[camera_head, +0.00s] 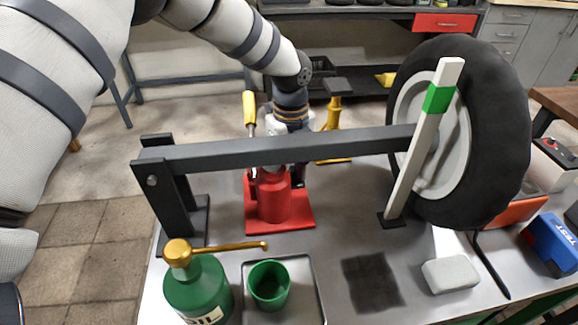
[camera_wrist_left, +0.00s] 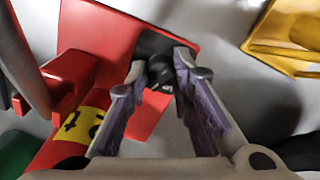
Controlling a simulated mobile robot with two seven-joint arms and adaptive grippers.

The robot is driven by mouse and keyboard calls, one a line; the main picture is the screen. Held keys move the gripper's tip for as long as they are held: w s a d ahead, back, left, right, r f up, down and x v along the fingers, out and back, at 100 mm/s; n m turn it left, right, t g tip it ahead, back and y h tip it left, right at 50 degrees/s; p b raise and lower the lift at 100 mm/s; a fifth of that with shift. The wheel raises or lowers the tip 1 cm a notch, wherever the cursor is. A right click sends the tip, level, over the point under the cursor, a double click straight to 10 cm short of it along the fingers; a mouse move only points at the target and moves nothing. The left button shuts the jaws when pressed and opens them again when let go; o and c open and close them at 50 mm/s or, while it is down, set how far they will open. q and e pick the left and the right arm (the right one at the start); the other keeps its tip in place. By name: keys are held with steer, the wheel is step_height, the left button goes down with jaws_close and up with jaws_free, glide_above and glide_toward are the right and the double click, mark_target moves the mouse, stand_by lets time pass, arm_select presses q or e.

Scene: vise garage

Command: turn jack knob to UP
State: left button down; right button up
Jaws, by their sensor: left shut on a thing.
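The red jack (camera_head: 273,200) stands on its red base plate on the bench, under the dark beam (camera_head: 270,152). It shows at the left in the left wrist view (camera_wrist_left: 45,160), with a yellow label on its body. My left gripper (camera_head: 297,178) reaches down behind the beam, at the jack's right rear side, and is partly hidden. In the left wrist view my fingertips (camera_wrist_left: 160,73) are closed around a small black knob (camera_wrist_left: 159,70) above the red base. The knob's markings cannot be read. My right gripper is not in view.
A tyre (camera_head: 480,130) stands at right, beside a pale post (camera_head: 425,135) with a green band. A green oil can (camera_head: 197,290) and green cup (camera_head: 268,285) are in front. A yellow stand (camera_head: 334,118) is behind. A yellow-ended handle (camera_head: 249,108) rises left of my wrist.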

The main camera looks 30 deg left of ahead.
mark_target(291, 170)
arm_select(q)
steer(key=n+p, duration=0.1)
steer(key=n, duration=0.5)
steer(key=shift+n, duration=0.3)
steer(key=n, duration=0.3)
steer(key=shift+n, duration=1.8)
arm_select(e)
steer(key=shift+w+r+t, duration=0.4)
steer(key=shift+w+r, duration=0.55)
arm_select(q)
steer(key=c, duration=1.4)
jaws_free()
step_height(291, 170, up, 12)
